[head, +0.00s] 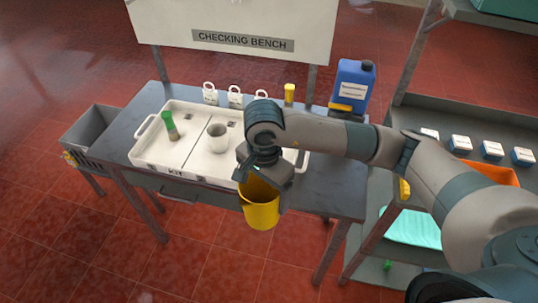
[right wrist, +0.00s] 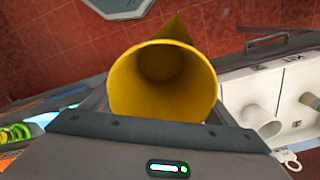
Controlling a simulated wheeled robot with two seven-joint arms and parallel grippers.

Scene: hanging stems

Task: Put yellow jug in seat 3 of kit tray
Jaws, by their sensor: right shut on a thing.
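The yellow jug (head: 261,208) is held by my right gripper (head: 263,178), in front of the bench's front edge. In the right wrist view I look into the open mouth of the yellow jug (right wrist: 163,85). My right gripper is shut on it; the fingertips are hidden. The white kit tray (head: 150,164) lies on the bench, behind and left of the jug. A green-capped bottle (head: 171,128) stands in its left part and a pale cup (head: 217,138) in the middle. My right arm hides much of the tray's right part. My left gripper is not in view.
Several white tagged items, such as one (head: 210,95) at left, and a yellow container (head: 289,94) stand behind the tray. A blue canister (head: 354,86) stands at back right. A grey bin (head: 95,135) is left of the bench; a shelf rack (head: 408,115) is at right.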

